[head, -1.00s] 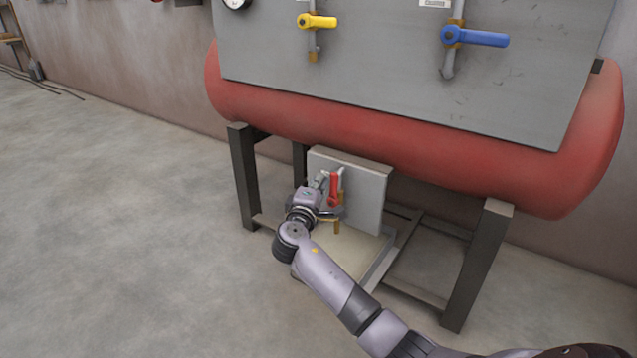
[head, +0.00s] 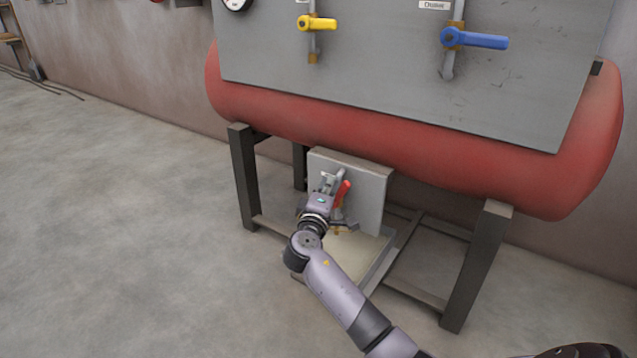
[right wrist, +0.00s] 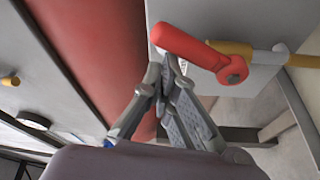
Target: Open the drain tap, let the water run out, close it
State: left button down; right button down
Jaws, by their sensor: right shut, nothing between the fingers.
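The drain tap has a red lever (head: 343,191) and sits on a small grey plate (head: 367,190) under the red tank. In the head view the lever leans, its upper end to the right. In the right wrist view the red lever (right wrist: 187,45) runs from its pivot bolt up to the left, with a brass pipe behind it. My right gripper (head: 329,178) is at the lever's left side; in the right wrist view its fingertips (right wrist: 168,66) are together and empty, close to the lever's free end. I cannot tell whether they touch it. My left gripper is not in view.
A pale tray (head: 352,250) lies on the floor below the tap, between the dark stand legs (head: 478,262). Above are the red tank (head: 300,120), a grey panel, a yellow-handled valve (head: 317,23) and a blue-handled valve (head: 475,39).

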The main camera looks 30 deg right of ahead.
aim_at(344, 190)
jog(key=shift+s+d+f+m, duration=0.2)
jog(key=shift+s+d, duration=0.1)
jog(key=shift+s, duration=0.4)
jog(key=shift+s+d+f+m, duration=0.2)
jog(key=shift+s+d, duration=0.05)
jog(key=shift+s, duration=0.4)
jog(key=shift+s+d+f, duration=0.2)
jog(key=shift+s+f, duration=0.15)
jog(key=shift+s, duration=0.1)
jog(key=s+f+b, duration=0.1)
jog(key=s+d+f+m+b, duration=0.1)
jog(key=f+b, duration=0.1)
jog(key=shift+m+h+b, duration=0.3)
jog(key=shift+h, duration=0.1)
